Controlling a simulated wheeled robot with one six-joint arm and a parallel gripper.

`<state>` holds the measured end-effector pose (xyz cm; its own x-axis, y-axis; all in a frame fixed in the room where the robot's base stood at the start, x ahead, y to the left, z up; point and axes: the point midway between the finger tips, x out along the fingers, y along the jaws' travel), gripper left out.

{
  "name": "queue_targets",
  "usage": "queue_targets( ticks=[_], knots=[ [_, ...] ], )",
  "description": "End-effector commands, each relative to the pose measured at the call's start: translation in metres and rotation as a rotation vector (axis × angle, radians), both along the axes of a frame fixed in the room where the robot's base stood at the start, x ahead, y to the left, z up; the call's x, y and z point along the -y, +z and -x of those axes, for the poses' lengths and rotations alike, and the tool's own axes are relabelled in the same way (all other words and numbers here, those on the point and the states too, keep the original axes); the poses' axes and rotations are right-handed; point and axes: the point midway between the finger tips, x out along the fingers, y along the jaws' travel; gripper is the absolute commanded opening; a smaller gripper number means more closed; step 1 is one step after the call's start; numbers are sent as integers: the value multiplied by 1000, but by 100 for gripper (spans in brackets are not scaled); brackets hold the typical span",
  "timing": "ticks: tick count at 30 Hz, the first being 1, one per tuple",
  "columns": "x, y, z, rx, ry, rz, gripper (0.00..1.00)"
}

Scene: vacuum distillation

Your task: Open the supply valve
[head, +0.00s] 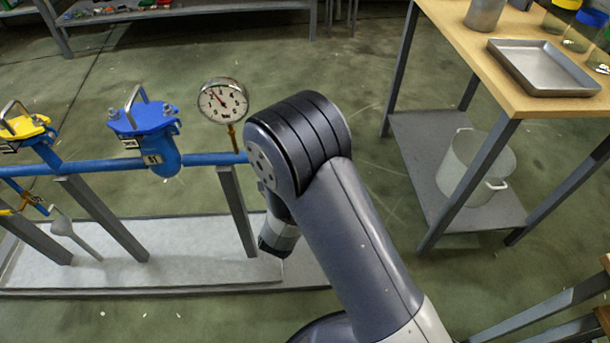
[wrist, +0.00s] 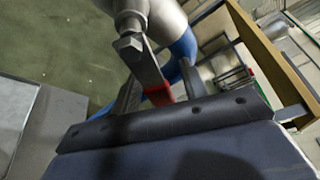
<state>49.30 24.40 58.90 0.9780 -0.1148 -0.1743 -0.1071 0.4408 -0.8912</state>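The supply valve shows in the wrist view as a grey metal body with a hex nut (wrist: 131,46) and a flat lever (wrist: 148,72) ending in a red grip (wrist: 159,94). My gripper (wrist: 160,92) has its two dark fingers apart, one on each side of the red grip. A gap seems to show beside the grip, so the fingers look open around it, not closed on it. In the head view my arm hides the valve and the gripper fingers.
A blue pipe (head: 215,159) on grey posts carries a pressure gauge (head: 223,101), a blue-lidded fitting (head: 147,128) and a yellow-topped one (head: 25,127). A wooden-topped table (head: 470,45) with a metal tray (head: 541,68) stands right, a pot (head: 473,165) on its lower shelf.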

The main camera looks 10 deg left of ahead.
Motion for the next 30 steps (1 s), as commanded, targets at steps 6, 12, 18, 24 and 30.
queue_targets(
  ticks=[6, 12, 18, 24, 30],
  knots=[
    [0, 0, 1, 0, 0, -1, 42],
    [-4, 5, 21, -1, 4, 0, 42],
    [-8, 13, 60, 0, 6, 1, 42],
    [-12, 17, 90, -1, 4, 0, 42],
    [-13, 19, 104, 0, 2, 0, 42]
  ],
)
